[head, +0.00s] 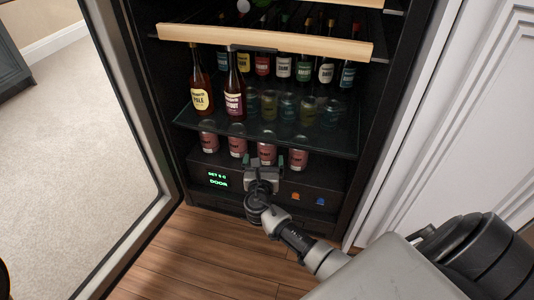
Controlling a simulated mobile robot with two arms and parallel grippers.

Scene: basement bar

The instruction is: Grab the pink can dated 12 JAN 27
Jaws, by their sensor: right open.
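Several pink cans stand in a row on the fridge's bottom level: a far-left can (208,139), a second can (237,146), a third can (267,151) and a far-right can (298,158). Their printed dates are too small to read, so I cannot tell which is dated 12 JAN 27. My right gripper (263,162) is open in front of the third can, its fingers pointing into the fridge. I cannot tell whether the fingers touch that can. My left gripper is not in view.
A glass shelf (330,145) with bottles and glasses hangs just above the cans. A wooden-fronted shelf (270,40) is higher up. The open fridge door (150,215) stands at left. A control panel (217,180) reading "DOOR" lies below the cans.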

